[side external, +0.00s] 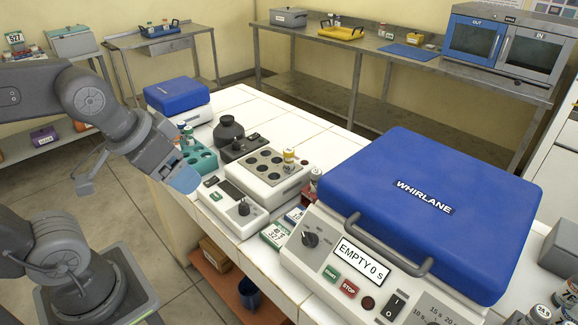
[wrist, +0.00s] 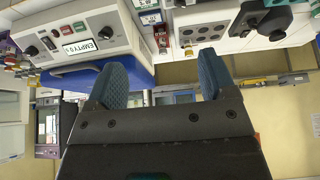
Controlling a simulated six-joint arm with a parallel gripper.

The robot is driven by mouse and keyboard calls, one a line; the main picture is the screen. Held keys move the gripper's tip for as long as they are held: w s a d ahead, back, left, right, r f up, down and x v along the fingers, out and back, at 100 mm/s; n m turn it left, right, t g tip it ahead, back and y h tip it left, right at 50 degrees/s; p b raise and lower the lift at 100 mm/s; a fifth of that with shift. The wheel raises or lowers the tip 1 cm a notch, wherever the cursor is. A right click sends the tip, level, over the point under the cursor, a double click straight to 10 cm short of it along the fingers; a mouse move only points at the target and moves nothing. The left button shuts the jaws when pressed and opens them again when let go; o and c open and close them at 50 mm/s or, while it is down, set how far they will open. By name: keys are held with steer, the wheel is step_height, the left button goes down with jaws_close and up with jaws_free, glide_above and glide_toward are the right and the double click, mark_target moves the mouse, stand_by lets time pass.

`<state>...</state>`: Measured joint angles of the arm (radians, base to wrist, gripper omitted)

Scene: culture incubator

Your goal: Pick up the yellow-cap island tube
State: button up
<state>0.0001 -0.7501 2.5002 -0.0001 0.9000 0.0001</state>
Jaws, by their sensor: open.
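The tube with a yellow-tan cap (side external: 289,157) stands upright at the back right of the white block with round dark wells (side external: 262,170), on the white tiled island. My gripper (side external: 182,178) is to the left of this block, beside the island's left edge, and apart from the tube. In the wrist view my gripper (wrist: 162,72) shows two blue fingers spread wide with nothing between them. The welled block also shows there (wrist: 205,27), beyond the fingers.
A large blue-lidded centrifuge (side external: 430,190) reading EMPTY 0 s fills the island's right. A teal rack (side external: 201,160), a dark round vessel (side external: 228,131) and small labelled boxes (side external: 276,234) surround the block. More tubes (side external: 540,315) stand at the lower right. Bare tiles lie behind the block.

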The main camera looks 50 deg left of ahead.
stand_by(0.4)
steer(key=c, duration=0.3)
steer(key=w+r+m+g, duration=0.1)
steer(key=w+r+m, duration=0.35)
steer(key=w, duration=0.25)
steer(key=m+g, duration=0.5)
steer(key=m, duration=1.3)
glide_above(289, 150)
step_height(289, 150, down, 8)
steer(key=shift+n, duration=0.25)
step_height(289, 150, down, 14)
steer(key=shift+r, duration=0.25)
